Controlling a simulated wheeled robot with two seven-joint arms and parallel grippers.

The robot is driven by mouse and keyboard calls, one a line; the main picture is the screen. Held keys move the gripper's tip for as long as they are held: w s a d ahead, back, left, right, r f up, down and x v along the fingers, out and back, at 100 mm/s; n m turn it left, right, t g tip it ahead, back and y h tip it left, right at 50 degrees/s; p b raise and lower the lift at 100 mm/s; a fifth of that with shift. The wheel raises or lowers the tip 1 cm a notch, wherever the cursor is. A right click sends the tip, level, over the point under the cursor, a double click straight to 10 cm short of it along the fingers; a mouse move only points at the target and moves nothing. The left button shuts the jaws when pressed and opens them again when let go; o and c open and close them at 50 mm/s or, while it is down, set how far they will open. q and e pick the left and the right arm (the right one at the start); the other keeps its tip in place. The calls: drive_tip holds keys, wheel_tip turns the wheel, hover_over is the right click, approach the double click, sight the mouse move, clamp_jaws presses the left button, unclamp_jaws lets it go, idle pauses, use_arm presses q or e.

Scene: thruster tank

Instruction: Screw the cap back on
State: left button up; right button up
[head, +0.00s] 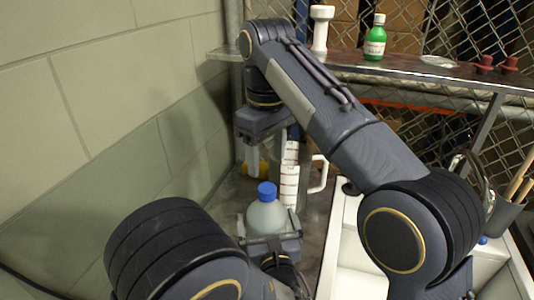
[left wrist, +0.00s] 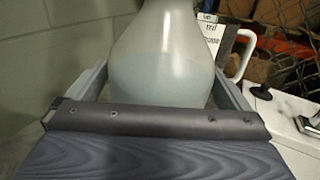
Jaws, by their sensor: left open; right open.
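A clear bottle (head: 267,216) with pale liquid stands upright on the bench in the head view. A blue cap (head: 267,191) sits at its top; I cannot tell whether it is screwed tight. My left gripper (head: 270,238) is open, with its fingers on either side of the bottle. In the left wrist view, the bottle (left wrist: 163,60) stands between the fingers, its top out of frame. My right gripper (head: 265,160) is open and points down behind the bottle, beside the measuring jug. It looks empty, though its fingertips are partly hidden.
A measuring jug (head: 290,180) stands behind the bottle. A shelf (head: 400,68) holds a green bottle (head: 375,38) and a white object (head: 321,28). A block wall (head: 100,110) closes the left side. A white basin (head: 345,240) and a tool cup (head: 503,215) are at right.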

use_arm(q)
drive_tip(key=s+d+b, duration=0.1)
drive_tip(key=s, duration=0.6)
drive_tip(key=shift+s, duration=0.15)
use_arm(e)
drive_tip(key=shift+f, duration=0.65)
use_arm(q)
drive_tip(key=shift+d, duration=0.1)
